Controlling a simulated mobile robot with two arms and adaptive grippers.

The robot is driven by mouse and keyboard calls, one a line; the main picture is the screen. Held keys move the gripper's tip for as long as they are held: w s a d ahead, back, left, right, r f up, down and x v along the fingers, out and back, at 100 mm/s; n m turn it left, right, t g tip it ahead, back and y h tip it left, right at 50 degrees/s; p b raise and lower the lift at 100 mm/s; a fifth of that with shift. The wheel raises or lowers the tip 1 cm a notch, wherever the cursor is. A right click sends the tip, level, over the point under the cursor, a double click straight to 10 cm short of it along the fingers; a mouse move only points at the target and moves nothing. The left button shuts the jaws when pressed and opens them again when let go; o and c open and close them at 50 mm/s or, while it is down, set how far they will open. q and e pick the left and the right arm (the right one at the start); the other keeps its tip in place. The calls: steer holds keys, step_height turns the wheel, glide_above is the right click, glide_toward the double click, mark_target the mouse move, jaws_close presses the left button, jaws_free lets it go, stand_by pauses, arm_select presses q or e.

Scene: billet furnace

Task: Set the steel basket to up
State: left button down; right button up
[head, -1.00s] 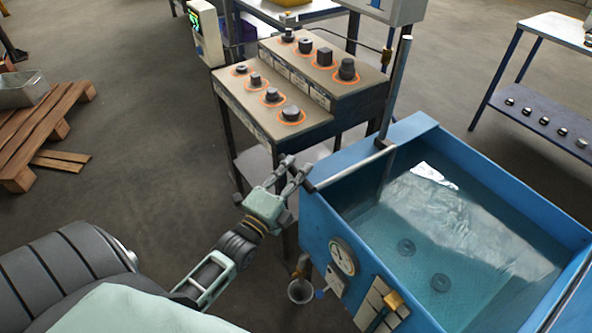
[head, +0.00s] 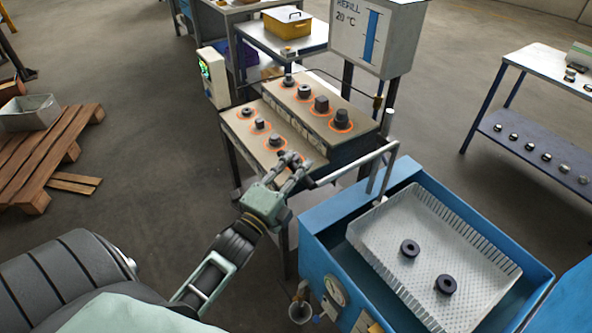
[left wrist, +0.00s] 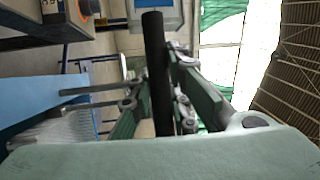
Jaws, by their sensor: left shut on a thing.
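The steel basket (head: 450,240) is a pale perforated tray at the top of the blue tank (head: 325,250) in the head view, level with the tank's rim. Two dark rings (head: 410,249) lie in it. A grey lift handle (head: 358,165) runs from the upright post (head: 380,160) at the tank's back left towards my left gripper (head: 293,165). My left gripper is shut on the handle's end, a dark grip (left wrist: 155,75) that stands between the fingers in the left wrist view. My right gripper is in neither view.
A stepped stand (head: 262,128) with several dark parts in orange rings is just behind my left gripper. A gauge (head: 335,290) is on the tank's front. A wooden pallet (head: 60,150) lies at the left.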

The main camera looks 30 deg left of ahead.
arm_select(q)
steer(key=shift+r, duration=0.9)
steer(key=c, duration=1.7)
jaws_free()
steer(key=shift+o, duration=0.2)
steer(key=shift+f, duration=0.1)
steer(key=shift+f, duration=0.1)
steer(key=shift+s+f, duration=0.1)
steer(key=shift+s, duration=0.1)
steer(key=s+f, duration=0.2)
steer(key=s, duration=0.9)
steer(key=shift+s, duration=0.25)
